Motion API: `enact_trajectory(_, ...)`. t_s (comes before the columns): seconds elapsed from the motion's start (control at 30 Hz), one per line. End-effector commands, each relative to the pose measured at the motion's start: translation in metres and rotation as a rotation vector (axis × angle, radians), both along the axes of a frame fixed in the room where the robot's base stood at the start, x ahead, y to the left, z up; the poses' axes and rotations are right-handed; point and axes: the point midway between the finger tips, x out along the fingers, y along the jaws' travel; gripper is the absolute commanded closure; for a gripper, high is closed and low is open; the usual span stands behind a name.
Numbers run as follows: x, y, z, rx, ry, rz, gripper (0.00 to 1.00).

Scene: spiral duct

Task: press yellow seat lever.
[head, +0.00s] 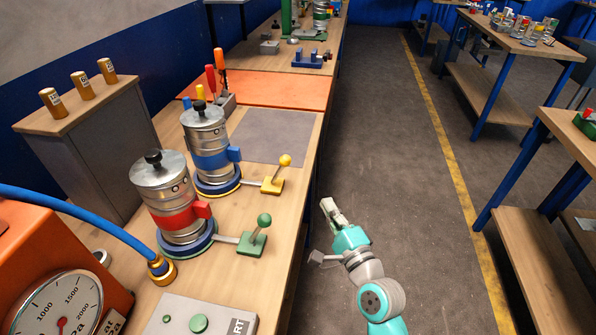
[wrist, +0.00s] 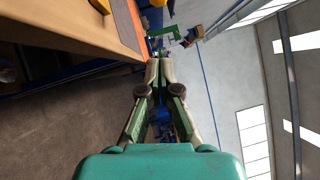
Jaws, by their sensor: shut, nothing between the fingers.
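The yellow seat lever stands at the right edge of the bench in the head view. It has a yellow block, a short stem and a yellow ball knob (head: 285,160). A grey bar links its block to the round seat under the blue-banded metal canister (head: 206,150). My gripper (head: 328,204) is over the aisle floor, off the bench, to the right of and nearer than the yellow lever. Its fingers (wrist: 158,62) are shut and empty in the wrist view.
A green lever (head: 264,220) stands nearer, by the red-banded canister (head: 174,205). A blue hose (head: 85,219) runs to a brass fitting on the left. A grey mat (head: 270,136) lies behind the yellow lever. The aisle floor (head: 400,150) is clear; tables stand right.

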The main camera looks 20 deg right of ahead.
Motion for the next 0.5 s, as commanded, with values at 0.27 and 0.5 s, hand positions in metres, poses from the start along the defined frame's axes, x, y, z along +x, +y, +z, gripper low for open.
enact_trajectory(0.27,0.004,0.0,0.0,-0.003,0.0,0.0,1.0)
enact_trajectory(0.5,0.033,0.002,0.005,-0.003,-0.002,0.001,1.0)
